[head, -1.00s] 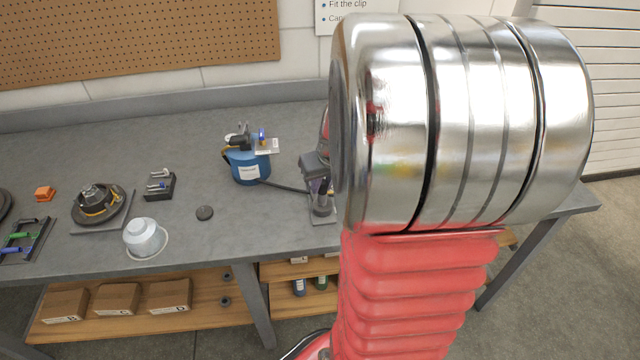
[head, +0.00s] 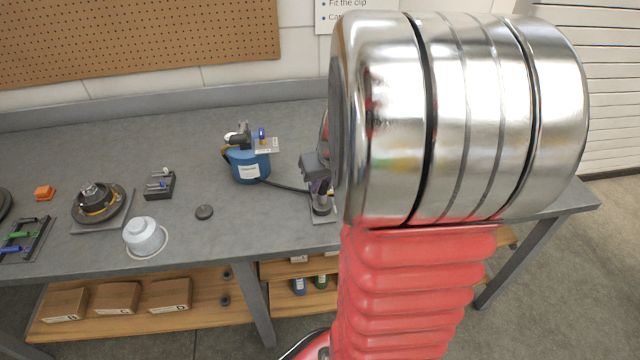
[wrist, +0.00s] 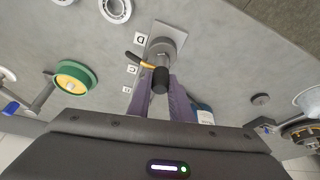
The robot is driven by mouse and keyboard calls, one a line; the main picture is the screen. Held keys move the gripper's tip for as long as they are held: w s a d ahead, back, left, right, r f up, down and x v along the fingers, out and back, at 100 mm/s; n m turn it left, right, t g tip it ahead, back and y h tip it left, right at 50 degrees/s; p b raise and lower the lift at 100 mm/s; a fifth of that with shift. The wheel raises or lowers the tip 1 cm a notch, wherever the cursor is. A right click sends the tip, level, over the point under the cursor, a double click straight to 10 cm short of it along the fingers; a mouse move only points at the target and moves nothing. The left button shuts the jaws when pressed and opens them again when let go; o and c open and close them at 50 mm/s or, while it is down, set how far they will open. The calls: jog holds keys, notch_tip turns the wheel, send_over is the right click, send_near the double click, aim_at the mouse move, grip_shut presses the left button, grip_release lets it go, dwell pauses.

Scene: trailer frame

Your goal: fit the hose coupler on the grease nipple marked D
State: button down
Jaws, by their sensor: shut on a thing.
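My gripper (wrist: 152,100) has purple fingers, closed around a dark, round-ended piece (wrist: 161,80) that looks like the hose coupler. In the wrist view this piece lines up with a grey post (wrist: 163,54) on a pale plate (wrist: 168,38), beside the label D (wrist: 140,39). I cannot tell whether coupler and nipple touch; the nipple itself is hidden. In the head view my gripper (head: 318,183) is over a small plate (head: 323,217) and partly hidden by my arm. A black hose (head: 286,187) runs to it from the blue grease pot (head: 249,168).
Labels C (wrist: 131,70) and B (wrist: 127,90) stand in line with D. A green-rimmed wheel (wrist: 76,77) and white rings (wrist: 115,8) lie nearby. In the head view a white cup (head: 144,237) and black disc (head: 204,212) are on the bench, with clear bench between them and the pot.

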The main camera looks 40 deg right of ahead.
jog(key=c, duration=1.5)
grip_release()
jog(key=shift+o, duration=0.3)
jog(key=o, duration=0.3)
jog(key=shift+r, duration=0.1)
jog(key=shift+s+r, duration=0.1)
jog(key=shift+r, duration=3.35)
